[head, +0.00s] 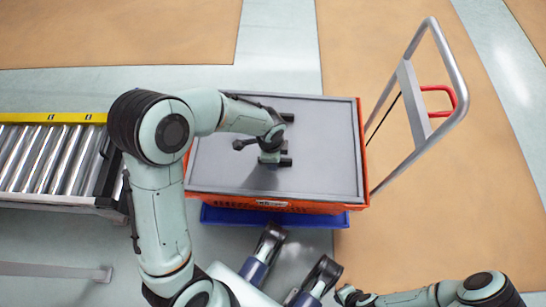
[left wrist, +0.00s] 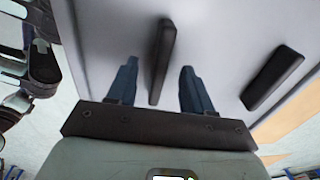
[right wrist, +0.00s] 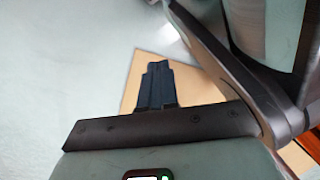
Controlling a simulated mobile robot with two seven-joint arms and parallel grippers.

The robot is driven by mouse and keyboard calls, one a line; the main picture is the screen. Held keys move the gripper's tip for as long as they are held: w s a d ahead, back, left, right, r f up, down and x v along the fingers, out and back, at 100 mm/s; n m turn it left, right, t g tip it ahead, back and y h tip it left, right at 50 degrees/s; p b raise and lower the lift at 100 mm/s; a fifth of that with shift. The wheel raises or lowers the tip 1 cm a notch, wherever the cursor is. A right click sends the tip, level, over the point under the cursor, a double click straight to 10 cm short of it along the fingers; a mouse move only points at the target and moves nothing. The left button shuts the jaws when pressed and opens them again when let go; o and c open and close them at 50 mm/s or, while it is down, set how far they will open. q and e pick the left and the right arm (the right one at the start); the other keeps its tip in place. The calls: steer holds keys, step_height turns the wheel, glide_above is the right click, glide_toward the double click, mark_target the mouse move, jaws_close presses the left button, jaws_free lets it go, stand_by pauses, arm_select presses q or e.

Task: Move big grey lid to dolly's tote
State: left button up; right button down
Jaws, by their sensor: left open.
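The big grey lid (head: 320,150) lies flat on the orange tote (head: 362,150), which stands on a blue dolly (head: 275,217). My left gripper (head: 272,150) is over the middle of the lid; its fingers are hard to make out in the head view. In the left wrist view the left gripper (left wrist: 158,68) is open, its fingers apart on either side of a dark handle (left wrist: 161,62) on the lid (left wrist: 225,40). A second dark handle (left wrist: 272,77) is to the right. My right gripper (right wrist: 157,65) has its fingers together, with nothing between them, away from the lid.
A roller conveyor (head: 50,155) with a yellow edge stands left of the tote. A silver push handle (head: 455,75) with a red part rises at the tote's right. The floor behind the tote is clear.

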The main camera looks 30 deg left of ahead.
arm_select(q)
step_height(320, 180, up, 11)
steer(key=s+p, duration=0.1)
steer(key=p, duration=0.2)
steer(key=shift+r+p, duration=0.15)
steer(key=shift+p, duration=0.15)
arm_select(e)
steer(key=w+a+r+t, duration=0.1)
steer(key=w+r+t, duration=0.2)
steer(key=w+r, duration=0.3)
steer(key=shift+w+r+n, duration=0.15)
steer(key=shift+w+n, duration=0.15)
steer(key=shift+w, duration=0.7)
